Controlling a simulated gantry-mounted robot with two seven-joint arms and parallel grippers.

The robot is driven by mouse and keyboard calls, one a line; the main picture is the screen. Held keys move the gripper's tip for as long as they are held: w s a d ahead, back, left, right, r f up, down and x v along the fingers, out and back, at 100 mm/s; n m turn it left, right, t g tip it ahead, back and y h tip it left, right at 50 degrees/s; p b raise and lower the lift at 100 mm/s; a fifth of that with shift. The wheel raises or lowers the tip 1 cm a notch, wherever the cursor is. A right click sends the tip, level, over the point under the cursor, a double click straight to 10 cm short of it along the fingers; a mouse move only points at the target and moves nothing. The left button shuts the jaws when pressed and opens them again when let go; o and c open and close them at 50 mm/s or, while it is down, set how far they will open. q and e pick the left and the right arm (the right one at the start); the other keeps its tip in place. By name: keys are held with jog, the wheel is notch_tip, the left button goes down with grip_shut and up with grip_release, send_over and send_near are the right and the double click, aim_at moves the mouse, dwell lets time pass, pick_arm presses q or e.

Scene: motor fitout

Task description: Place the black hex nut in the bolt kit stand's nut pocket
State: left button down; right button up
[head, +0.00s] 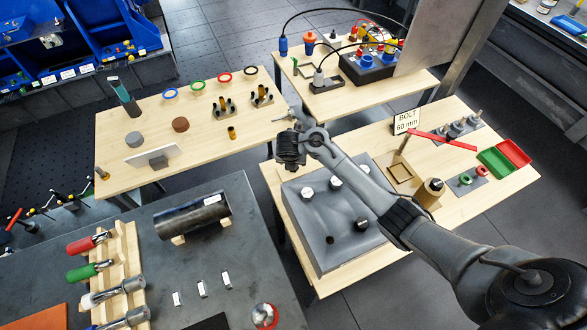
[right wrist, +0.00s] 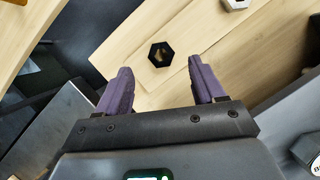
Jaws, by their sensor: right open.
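The black hex nut (right wrist: 161,54) lies flat on pale wood in the right wrist view, just beyond and between my right fingertips. I cannot pick it out in the head view, where my right arm may hide it. My right gripper (right wrist: 160,82) is open and empty; its two purple fingers are apart, with the nut outside them. In the head view this gripper (head: 289,150) hangs near the left end of the right-hand table. The stand with the "BOLT 60 mm" sign (head: 407,121) has a wooden base (head: 391,166) on that table. My left gripper is not in view.
A grey block with bolt heads (head: 312,243) fills the front of the right-hand table. A red and green tray (head: 497,161) is at its right end. A silver nut (right wrist: 236,3) sits near the black one. A black cylinder lies on the dark bench (head: 245,270).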

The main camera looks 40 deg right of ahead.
jog(key=shift+b+x, duration=0.75)
jog(key=shift+x, duration=2.1)
jog(key=shift+s, duration=0.15)
jog(key=shift+c, duration=0.5)
jog(key=shift+a+r, duration=0.1)
grip_shut()
